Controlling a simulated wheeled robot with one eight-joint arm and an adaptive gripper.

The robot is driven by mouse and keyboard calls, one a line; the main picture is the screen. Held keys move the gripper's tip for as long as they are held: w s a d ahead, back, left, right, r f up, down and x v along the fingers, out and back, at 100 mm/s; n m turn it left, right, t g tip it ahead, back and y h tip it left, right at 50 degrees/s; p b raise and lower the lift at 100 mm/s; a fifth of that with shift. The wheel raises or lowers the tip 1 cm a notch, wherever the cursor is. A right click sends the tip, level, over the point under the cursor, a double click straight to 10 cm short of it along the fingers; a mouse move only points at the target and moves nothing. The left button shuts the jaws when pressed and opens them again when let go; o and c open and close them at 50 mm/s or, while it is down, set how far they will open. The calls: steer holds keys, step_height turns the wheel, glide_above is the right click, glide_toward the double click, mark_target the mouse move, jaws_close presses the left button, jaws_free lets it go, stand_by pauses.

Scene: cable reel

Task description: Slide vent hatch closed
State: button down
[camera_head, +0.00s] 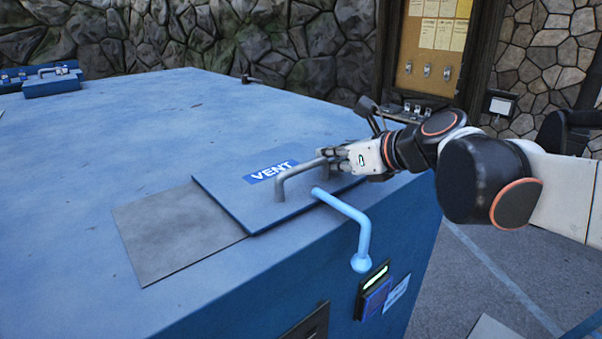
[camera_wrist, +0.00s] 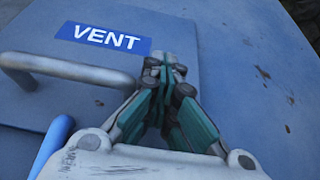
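The vent hatch (camera_head: 235,205) is a flat blue plate on top of a large blue cabinet, with a white-on-blue VENT label (camera_head: 271,171). A grey bar handle (camera_head: 294,174) stands on it. A flat grey panel (camera_head: 180,228) lies bare at the hatch's left edge. My gripper (camera_head: 328,155) is at the handle's far right end, low over the hatch. In the wrist view, the gripper's fingertips (camera_wrist: 166,68) are together with nothing visible between them. The handle (camera_wrist: 70,68) lies to their left, and the label (camera_wrist: 104,38) is beyond it. Whether the fingers touch the handle cannot be told.
A light-blue bent bar (camera_head: 358,222) sticks out at the cabinet's front edge, close to the hatch. A small lit panel (camera_head: 375,286) is below it. A small blue box with a handle (camera_head: 51,84) is at the far left. The cabinet top (camera_head: 150,130) is mostly clear.

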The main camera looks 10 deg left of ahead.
mark_target(261, 203)
steer(key=shift+s+a+p, duration=0.3)
steer(key=shift+s+a, duration=1.4)
steer(key=shift+s, duration=0.5)
steer(key=shift+s+a+p, duration=0.35)
steer(key=shift+s+a, duration=1.35)
steer(key=shift+s, duration=0.45)
steer(key=shift+s+a+p, duration=0.3)
steer(key=shift+s+a, duration=1.4)
steer(key=shift+s, duration=0.5)
steer(key=shift+w+d+r+p, duration=0.35)
steer(key=shift+w+r+p, duration=0.15)
steer(key=shift+r, duration=0.25)
steer(key=shift+w+d+r+p, duration=0.3)
steer(key=shift+w+r+p, duration=0.15)
steer(key=shift+r, duration=0.3)
steer(key=shift+s, duration=0.1)
steer(key=s+d+r, duration=0.2)
steer(key=s+d, duration=0.5)
steer(key=d, duration=0.2)
steer(key=shift+s+d, duration=0.2)
steer(key=shift+d, duration=0.05)
steer(key=shift+f, duration=0.1)
